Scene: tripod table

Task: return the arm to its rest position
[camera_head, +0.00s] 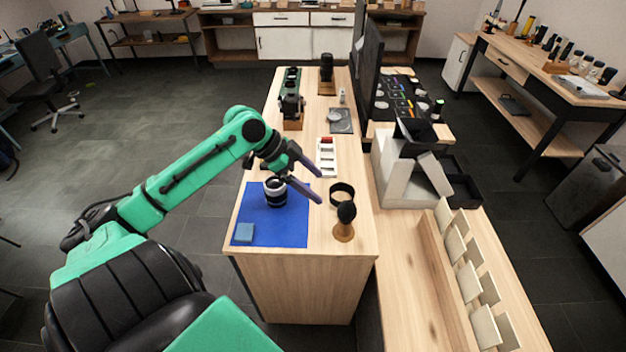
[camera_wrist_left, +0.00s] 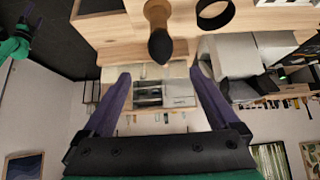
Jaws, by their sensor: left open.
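My left arm reaches in from the left in the head view. Its gripper (camera_head: 319,184) is open and empty, with its two purple fingers apart above the wooden table (camera_head: 305,250). The open fingers (camera_wrist_left: 160,73) also show in the left wrist view with nothing between them. In the head view a black-and-white lens (camera_head: 276,191) stands on a blue mat (camera_head: 262,222), below and left of the fingers. Part of what looks like my right arm and gripper (camera_wrist_left: 27,18) shows at the upper left corner of the left wrist view; its jaws are too small to read.
A blue cloth block (camera_head: 244,232) lies on the mat's near corner. A brush on a wooden stand (camera_head: 344,232) and a black ring (camera_head: 342,194) are right of the gripper. A white tray (camera_head: 326,158) lies behind it. Open floor (camera_head: 120,160) is left of the table.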

